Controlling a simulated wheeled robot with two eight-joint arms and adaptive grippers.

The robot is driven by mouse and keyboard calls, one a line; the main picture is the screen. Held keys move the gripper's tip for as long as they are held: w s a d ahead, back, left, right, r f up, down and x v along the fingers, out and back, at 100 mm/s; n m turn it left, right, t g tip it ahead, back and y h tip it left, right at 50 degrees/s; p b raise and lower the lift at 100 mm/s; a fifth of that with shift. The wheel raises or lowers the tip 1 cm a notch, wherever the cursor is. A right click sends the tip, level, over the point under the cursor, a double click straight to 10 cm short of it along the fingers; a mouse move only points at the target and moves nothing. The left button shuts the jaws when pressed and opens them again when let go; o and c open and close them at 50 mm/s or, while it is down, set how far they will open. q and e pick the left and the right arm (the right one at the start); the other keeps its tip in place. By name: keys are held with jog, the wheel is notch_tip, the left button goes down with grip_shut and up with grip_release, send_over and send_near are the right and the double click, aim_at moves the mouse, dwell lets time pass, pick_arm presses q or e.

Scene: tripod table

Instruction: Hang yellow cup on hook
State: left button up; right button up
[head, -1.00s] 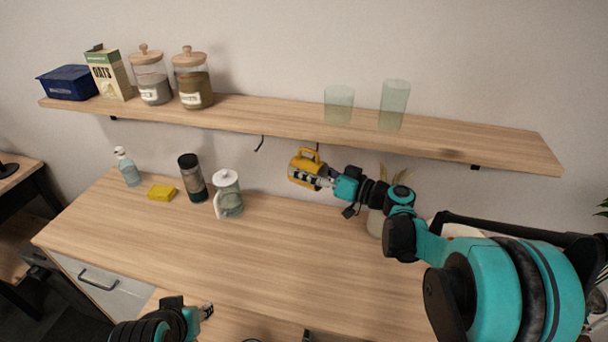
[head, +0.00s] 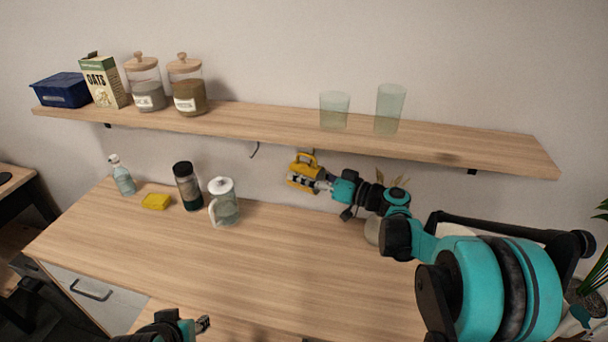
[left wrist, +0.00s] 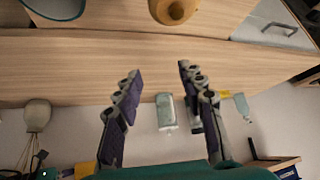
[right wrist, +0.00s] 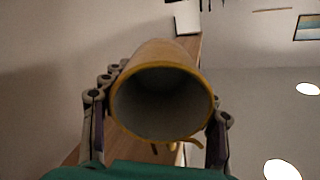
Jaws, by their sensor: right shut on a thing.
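The yellow cup (head: 296,182) is in the air just under the wall shelf, its handle (head: 306,158) upward near the shelf's front edge. My right gripper (head: 322,184) is shut on the cup from the right. In the right wrist view the cup's open mouth (right wrist: 160,103) faces the camera between the fingers. A dark hook (head: 254,149) hangs under the shelf left of the cup, apart from it. Another hook near the handle is hard to make out; I cannot tell if they touch. My left gripper (left wrist: 158,78) is open and empty; its tip (head: 203,323) shows low in the head view.
The shelf (head: 450,147) holds two glasses (head: 388,108), jars (head: 187,88), an oats box and a blue bin. On the counter (head: 270,265) stand a jug (head: 223,203), dark tumbler (head: 187,187), sponge (head: 156,201) and soap bottle (head: 121,176). A vase stands behind my right arm. The counter's middle is clear.

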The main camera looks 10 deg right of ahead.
jog(key=o, duration=1.5)
jog(key=shift+o, duration=0.2)
